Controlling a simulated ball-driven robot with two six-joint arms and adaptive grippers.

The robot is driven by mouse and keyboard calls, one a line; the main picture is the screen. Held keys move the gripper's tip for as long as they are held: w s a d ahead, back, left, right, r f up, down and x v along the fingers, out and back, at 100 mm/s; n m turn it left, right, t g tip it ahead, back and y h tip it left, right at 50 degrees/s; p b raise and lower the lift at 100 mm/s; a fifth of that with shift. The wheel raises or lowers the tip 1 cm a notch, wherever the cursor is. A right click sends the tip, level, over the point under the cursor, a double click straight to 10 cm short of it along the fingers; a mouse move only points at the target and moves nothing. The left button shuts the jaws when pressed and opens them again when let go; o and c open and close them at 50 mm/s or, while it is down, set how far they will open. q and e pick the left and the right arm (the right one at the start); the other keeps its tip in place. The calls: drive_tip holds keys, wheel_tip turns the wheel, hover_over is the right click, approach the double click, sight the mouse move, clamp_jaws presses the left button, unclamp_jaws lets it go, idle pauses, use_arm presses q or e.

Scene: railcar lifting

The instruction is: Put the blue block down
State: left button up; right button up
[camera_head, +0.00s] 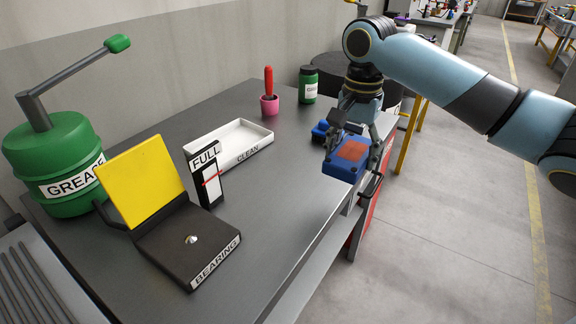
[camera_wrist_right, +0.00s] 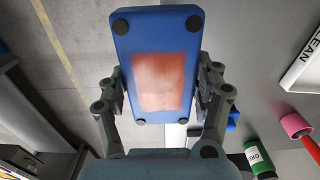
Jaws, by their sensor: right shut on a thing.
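The blue block (camera_head: 343,171) has an orange-red patch and dark round dots at its corners. My right gripper (camera_head: 352,150) is shut on it, one finger on each side, near the table's right edge. In the right wrist view the block (camera_wrist_right: 124,45) fills the middle, between the two fingers of the gripper (camera_wrist_right: 162,82). Whether the block touches the table cannot be told. My left gripper is not in view.
The grey table (camera_head: 285,185) has bare room left of the block. A white CLEAN tray (camera_head: 262,131), a FULL gauge (camera_head: 208,180), a BEARING box (camera_head: 190,240), a pink cup (camera_head: 269,105), a green jar (camera_head: 308,84) and a small blue object (camera_head: 320,131) stand there.

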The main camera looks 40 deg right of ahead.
drive_tip(key=w, duration=0.1)
drive_tip(key=w+f, duration=0.1)
drive_tip(key=shift+w+a, duration=0.1)
drive_tip(key=shift+w, duration=0.25)
drive_tip(key=b, duration=0.1)
approach(303, 177)
drive_tip(key=shift+s+f, duration=0.8)
drive_tip(key=shift+s, duration=0.25)
drive_tip(key=shift+w+f, duration=0.8)
drive_tip(key=shift+w, duration=0.3)
wheel_tip(303, 177, down, 4)
drive_tip(key=shift+r, duration=0.25)
drive_tip(key=shift+f, duration=0.2)
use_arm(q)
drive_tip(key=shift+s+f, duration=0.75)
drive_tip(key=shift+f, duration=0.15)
use_arm(e)
drive_tip(key=shift+f, duration=0.1)
drive_tip(key=o, duration=1.5)
drive_tip(key=shift+c, duration=0.2)
